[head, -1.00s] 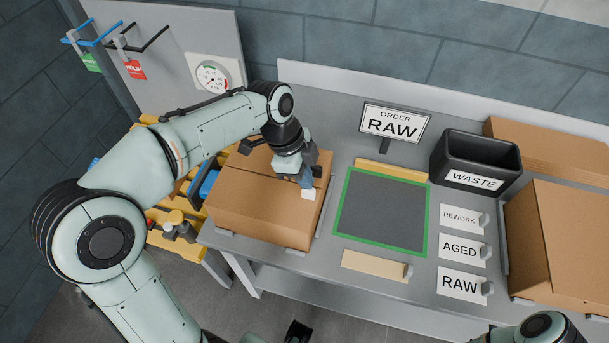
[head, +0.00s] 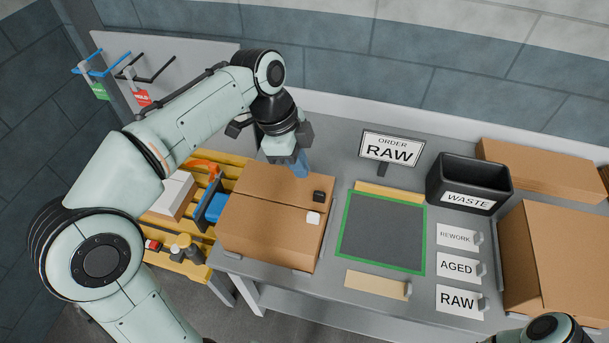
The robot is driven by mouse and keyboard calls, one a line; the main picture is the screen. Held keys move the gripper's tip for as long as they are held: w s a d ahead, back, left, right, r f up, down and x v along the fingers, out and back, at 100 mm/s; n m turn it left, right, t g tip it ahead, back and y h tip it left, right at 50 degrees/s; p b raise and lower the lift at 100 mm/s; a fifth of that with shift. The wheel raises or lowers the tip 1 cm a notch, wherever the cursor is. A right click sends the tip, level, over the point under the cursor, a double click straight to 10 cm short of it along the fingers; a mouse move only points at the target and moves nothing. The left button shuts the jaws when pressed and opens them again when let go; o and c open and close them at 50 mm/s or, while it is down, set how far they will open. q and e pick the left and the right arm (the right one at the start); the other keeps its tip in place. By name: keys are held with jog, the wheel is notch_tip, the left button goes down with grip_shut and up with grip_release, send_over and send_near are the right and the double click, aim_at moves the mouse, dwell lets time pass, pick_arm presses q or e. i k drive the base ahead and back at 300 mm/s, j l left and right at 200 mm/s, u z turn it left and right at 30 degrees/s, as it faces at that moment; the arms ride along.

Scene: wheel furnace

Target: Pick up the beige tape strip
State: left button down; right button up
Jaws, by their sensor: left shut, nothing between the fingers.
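A beige strip (head: 376,284) with a small grey tab at its right end lies flat on the grey table in front of the green-framed dark mat (head: 383,231). A second, yellowish-beige strip (head: 388,190) lies along the mat's back edge. I cannot tell for sure which is the tape strip. My left gripper (head: 300,168) is shut and empty above the back edge of a closed cardboard box (head: 265,220), left of both strips and apart from them. My right gripper is out of view; only part of that arm shows at the bottom right.
More boxes (head: 560,250) fill the right. A yellow pallet (head: 182,252) is at left.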

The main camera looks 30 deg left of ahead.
aim_at(355, 279)
jog(key=k, duration=1)
